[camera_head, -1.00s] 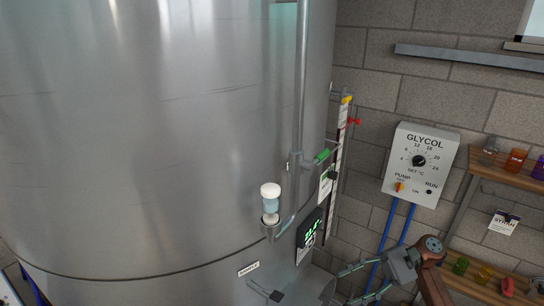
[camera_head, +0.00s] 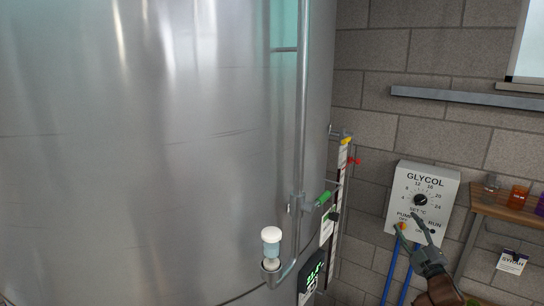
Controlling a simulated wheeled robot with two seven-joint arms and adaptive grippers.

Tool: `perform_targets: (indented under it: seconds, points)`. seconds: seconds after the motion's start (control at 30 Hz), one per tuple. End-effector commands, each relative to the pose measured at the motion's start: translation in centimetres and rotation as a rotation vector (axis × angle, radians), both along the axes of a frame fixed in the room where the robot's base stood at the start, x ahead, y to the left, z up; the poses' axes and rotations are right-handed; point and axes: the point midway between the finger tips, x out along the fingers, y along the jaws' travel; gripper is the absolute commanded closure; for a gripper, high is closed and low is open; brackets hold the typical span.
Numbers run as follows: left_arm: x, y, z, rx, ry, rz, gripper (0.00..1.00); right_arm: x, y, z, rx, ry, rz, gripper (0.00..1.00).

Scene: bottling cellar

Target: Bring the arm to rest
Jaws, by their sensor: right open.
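My right gripper (camera_head: 411,232) is in the lower right, in front of the lower part of the grey glycol control box (camera_head: 432,184). Its two fingers are spread apart with nothing between them, and they cover part of the pump switch and run label. I cannot tell whether the fingers touch the box. My right arm comes up from the bottom edge. My left gripper is not in view.
A large steel tank (camera_head: 150,150) fills the left and middle. On its side are a white-capped airlock (camera_head: 271,242), a green-handled valve (camera_head: 323,199) and a lit display (camera_head: 313,273). A wooden shelf (camera_head: 500,207) with jars stands at right. Blue pipes (camera_head: 391,272) run below the box.

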Motion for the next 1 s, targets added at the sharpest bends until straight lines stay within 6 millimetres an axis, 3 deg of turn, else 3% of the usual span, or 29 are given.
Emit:
perform_targets:
  seconds: [0.13,0.37,0.53,0.77,1.0]
  points:
    - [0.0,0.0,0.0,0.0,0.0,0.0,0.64,0.9,-3.5,-4.4,0.283,0.153,-0.069,0.53]
    - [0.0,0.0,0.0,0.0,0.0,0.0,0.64,0.0,-4.4,-15.8,0.31,0.282,-0.11,0.53]
    - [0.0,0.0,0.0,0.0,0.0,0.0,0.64,-2.1,-5.0,-26.1,0.35,0.406,-0.153,0.53]
    - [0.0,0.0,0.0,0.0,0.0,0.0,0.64,-7.9,-5.1,-41.8,0.413,0.601,-0.222,0.53]
    - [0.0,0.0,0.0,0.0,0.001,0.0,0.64,-17.0,-4.0,-56.8,0.475,0.803,-0.294,0.53]
